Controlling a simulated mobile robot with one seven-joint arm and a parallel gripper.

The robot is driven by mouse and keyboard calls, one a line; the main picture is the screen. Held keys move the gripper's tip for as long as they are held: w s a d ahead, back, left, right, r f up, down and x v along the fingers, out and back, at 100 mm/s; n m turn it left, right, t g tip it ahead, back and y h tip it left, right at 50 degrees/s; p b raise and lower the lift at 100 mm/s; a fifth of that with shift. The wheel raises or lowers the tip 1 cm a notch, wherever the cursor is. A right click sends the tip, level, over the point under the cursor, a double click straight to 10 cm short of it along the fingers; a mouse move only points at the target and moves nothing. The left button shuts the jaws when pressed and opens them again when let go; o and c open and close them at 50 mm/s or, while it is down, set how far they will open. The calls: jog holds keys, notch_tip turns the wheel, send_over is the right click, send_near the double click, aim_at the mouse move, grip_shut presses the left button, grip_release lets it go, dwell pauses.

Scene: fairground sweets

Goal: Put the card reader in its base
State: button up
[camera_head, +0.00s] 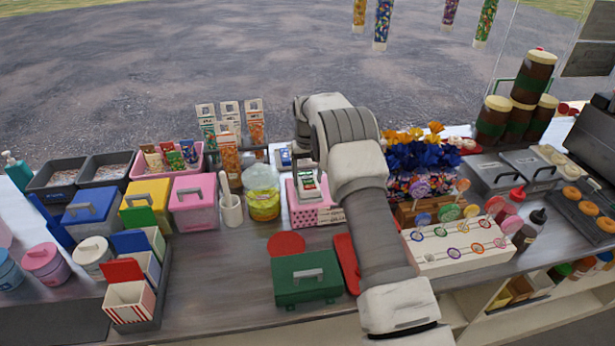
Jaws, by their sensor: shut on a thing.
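The card reader (307,186), a small pale device with a dark screen and coloured keys, is upright or slightly tilted over a pink dotted box (330,216) in the middle of the counter. My gripper (306,168) is shut on its upper end, partly hidden by my own arm. I cannot tell whether the reader touches the pink box. A small blue and white item (285,157) stands just behind to the left. I cannot make out the reader's base for certain; my arm hides the area to the right.
A green box (306,277) is in front.

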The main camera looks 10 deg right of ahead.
jog(key=shift+f, duration=0.3)
jog(key=o, duration=1.5)
jog(key=shift+c, duration=0.2)
notch_tip(320, 180, up, 9)
jog(key=p, duration=0.4)
jog(key=shift+p, duration=0.4)
